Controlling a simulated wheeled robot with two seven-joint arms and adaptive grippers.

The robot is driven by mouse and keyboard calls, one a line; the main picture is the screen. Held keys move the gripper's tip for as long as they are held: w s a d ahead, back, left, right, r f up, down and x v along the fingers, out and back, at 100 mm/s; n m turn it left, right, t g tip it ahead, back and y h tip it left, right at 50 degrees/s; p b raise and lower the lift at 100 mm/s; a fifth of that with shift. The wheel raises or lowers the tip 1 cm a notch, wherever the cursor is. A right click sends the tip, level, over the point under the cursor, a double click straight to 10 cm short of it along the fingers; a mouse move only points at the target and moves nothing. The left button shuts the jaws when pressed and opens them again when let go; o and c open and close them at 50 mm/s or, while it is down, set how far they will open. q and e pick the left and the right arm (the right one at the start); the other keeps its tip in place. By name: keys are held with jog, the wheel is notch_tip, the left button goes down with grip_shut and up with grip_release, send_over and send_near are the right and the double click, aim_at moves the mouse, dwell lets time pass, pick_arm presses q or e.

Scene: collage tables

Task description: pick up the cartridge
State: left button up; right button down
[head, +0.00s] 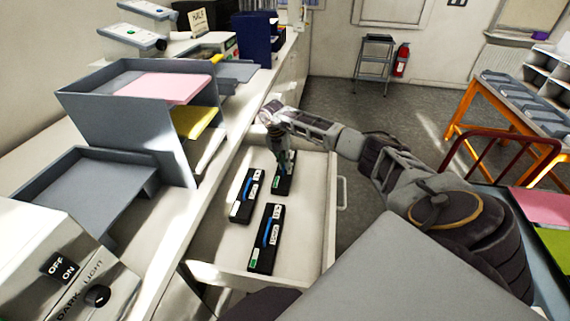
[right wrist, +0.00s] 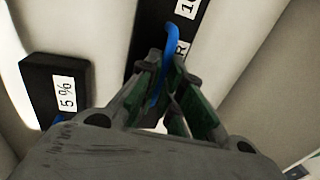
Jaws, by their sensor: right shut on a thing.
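Several black cartridges with white labels and blue strips lie in an open white drawer. My right gripper (head: 285,160) reaches down onto the farthest cartridge (head: 282,184). In the right wrist view, the fingers of my right gripper (right wrist: 172,88) are closed around the blue strip (right wrist: 172,42) on this black cartridge (right wrist: 150,30). I cannot tell whether it is clear of the drawer floor. A second cartridge (head: 246,196) lies to its left and a third cartridge (head: 266,238) lies nearer. A cartridge labelled "5 %" (right wrist: 60,95) shows at the left of the wrist view. My left gripper is out of view.
The open drawer (head: 228,270) has a raised front wall with a handle (head: 341,193) on the right. Grey paper trays (head: 140,120) stand on the counter to the left. A red rail (head: 490,137) and an orange-legged table (head: 460,110) stand to the right.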

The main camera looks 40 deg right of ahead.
jog(key=shift+r, duration=0.55)
notch_tip(320, 180, up, 8)
jog(key=shift+f+b, duration=0.2)
jog(key=shift+b, duration=0.25)
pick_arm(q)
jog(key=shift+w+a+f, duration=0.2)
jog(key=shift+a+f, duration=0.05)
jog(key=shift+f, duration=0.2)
pick_arm(e)
jog(key=shift+r, duration=0.7)
jog(key=shift+a, duration=0.1)
